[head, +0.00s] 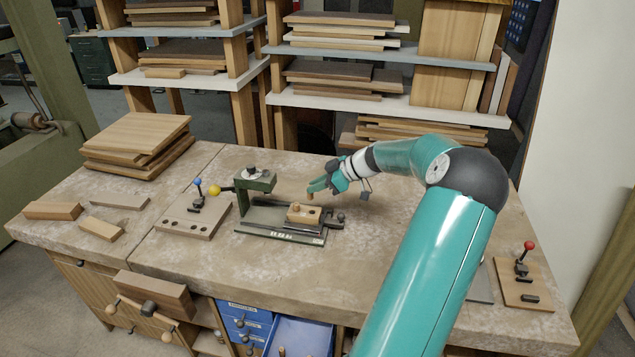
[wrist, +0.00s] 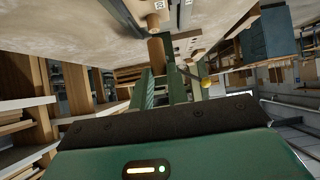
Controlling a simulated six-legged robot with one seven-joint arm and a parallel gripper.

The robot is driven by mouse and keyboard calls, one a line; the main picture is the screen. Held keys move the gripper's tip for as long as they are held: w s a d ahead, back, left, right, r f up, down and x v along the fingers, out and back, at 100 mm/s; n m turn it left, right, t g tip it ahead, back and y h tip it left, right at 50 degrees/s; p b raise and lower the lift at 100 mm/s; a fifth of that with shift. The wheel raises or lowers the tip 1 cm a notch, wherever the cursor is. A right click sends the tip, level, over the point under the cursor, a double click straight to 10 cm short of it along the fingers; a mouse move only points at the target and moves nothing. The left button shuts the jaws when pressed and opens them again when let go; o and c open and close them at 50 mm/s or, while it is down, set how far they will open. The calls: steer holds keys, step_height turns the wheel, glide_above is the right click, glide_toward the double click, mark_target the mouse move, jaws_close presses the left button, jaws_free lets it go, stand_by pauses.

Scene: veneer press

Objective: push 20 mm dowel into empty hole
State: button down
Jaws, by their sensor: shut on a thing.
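My gripper (head: 320,186) is shut on a short wooden dowel (head: 310,196), held above the wooden block. In the wrist view the dowel (wrist: 157,56) stands out past my fingertips (wrist: 160,80). The light wooden block (head: 304,214) sits on the green press base (head: 262,227). A small round mark shows on the block's top; whether each mark is a hole or a seated dowel is too small to tell. The dowel looks clear of the block in the head view, but the exact gap cannot be told.
The green press frame (head: 255,185) with a yellow knob (head: 214,190) stands left of the block. A drilled board (head: 194,214) with a blue-knobbed clamp lies further left. Stacked panels (head: 138,140) fill the back left. The bench front (head: 200,262) is clear.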

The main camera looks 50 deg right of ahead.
steer(key=shift+s+d+f, duration=0.1)
steer(key=shift+d+f, duration=0.05)
steer(key=shift+f, duration=0.3)
steer(key=shift+s+d+f, duration=0.1)
steer(key=shift+d+f, duration=0.05)
steer(key=shift+f, duration=0.3)
steer(key=shift+a+f, duration=0.2)
steer(key=shift+f, duration=0.15)
steer(key=shift+d+f, duration=0.1)
steer(key=shift+f, duration=1.35)
steer(key=shift+f, duration=0.35)
stand_by(1.4)
steer(key=c, duration=1)
jaws_free()
steer(key=shift+o, duration=0.2)
step_height(320, 180, up, 8)
stand_by(0.7)
